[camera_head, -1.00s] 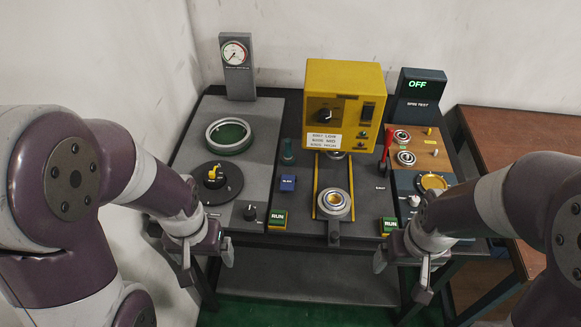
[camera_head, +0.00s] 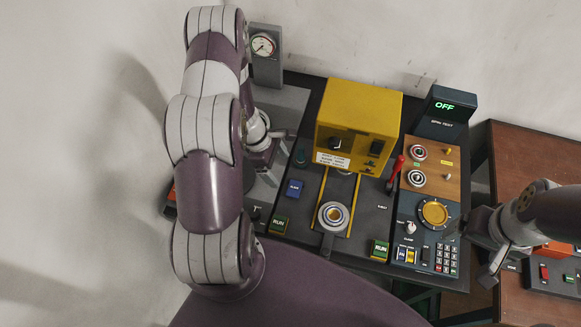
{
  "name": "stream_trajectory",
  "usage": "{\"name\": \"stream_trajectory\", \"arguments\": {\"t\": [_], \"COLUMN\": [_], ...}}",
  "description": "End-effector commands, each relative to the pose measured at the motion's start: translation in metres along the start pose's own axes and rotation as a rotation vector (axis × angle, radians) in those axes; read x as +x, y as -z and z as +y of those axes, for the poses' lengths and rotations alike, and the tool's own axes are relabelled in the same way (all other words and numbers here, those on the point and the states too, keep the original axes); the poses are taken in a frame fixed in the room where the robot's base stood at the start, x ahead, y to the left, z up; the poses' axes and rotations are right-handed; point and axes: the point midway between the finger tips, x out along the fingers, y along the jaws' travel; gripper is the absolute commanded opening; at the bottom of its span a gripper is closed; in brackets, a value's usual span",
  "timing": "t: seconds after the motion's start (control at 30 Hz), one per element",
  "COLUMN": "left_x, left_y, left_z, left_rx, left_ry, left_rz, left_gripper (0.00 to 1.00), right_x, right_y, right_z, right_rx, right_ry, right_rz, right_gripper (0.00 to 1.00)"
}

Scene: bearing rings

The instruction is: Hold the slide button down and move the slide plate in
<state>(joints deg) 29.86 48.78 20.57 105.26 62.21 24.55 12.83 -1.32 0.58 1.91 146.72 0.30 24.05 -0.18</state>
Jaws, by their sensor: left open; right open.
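The slide button, a blue block with small lettering (camera_head: 294,187), sits left of the yellow rails. The slide plate (camera_head: 328,241) is at the near end of the rails, in front of the yellow machine (camera_head: 362,115), with a round metal ring (camera_head: 333,216) on it. My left gripper (camera_head: 283,158) is open and empty, above the left part of the bench, up and left of the blue button and apart from it. My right gripper (camera_head: 476,252) is open and empty at the bench's right side, clear of the plate. My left arm hides much of the left panel.
Green RUN buttons (camera_head: 279,224) and (camera_head: 380,249) flank the slide. A red lever (camera_head: 396,169) stands right of the machine. A keypad panel (camera_head: 445,259) and an OFF display (camera_head: 446,106) are further right. A brown table (camera_head: 530,165) stands beyond.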

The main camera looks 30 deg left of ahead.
Motion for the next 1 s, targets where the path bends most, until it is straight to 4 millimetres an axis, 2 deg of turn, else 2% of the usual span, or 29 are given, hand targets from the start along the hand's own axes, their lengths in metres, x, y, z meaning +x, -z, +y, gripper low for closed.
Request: {"name": "stream_trajectory", "arguments": {"t": [0.2,0.4,0.57,0.77,0.8,0.97,1.0], "left_x": [0.053,0.088,0.099,0.1,0.1,0.1,0.1], "left_y": [-0.002,-0.001,-0.001,-0.001,-0.001,-0.001,-0.001], "left_z": [-0.002,-0.001,-0.001,0.0,0.0,0.0,0.0], "left_rx": [0.004,0.006,0.005,0.006,0.006,0.006,0.006], "left_ry": [0.005,0.003,0.002,0.001,0.001,0.001,0.001], "left_rz": [0.0,0.0,0.0,0.0,0.0,0.0,0.0], "left_gripper": [0.94,0.94,0.94,0.94,0.9,0.38,0.35], "right_x": [-0.009,-0.017,-0.018,-0.018,-0.018,-0.018,-0.018], "right_y": [0.001,0.002,0.003,0.002,0.002,0.002,0.002], "right_z": [0.0,0.0,0.0,0.0,0.0,0.0,0.0], "right_rx": [0.0,0.0,0.0,0.0,0.0,0.0,0.0], "right_ry": [0.0,0.0,0.0,0.0,0.0,0.0,0.0], "right_rz": [0.0,0.0,0.001,0.0,0.0,0.0,0.0], "right_gripper": [0.9,0.9,0.9,0.9,0.9,0.9,0.9]}}
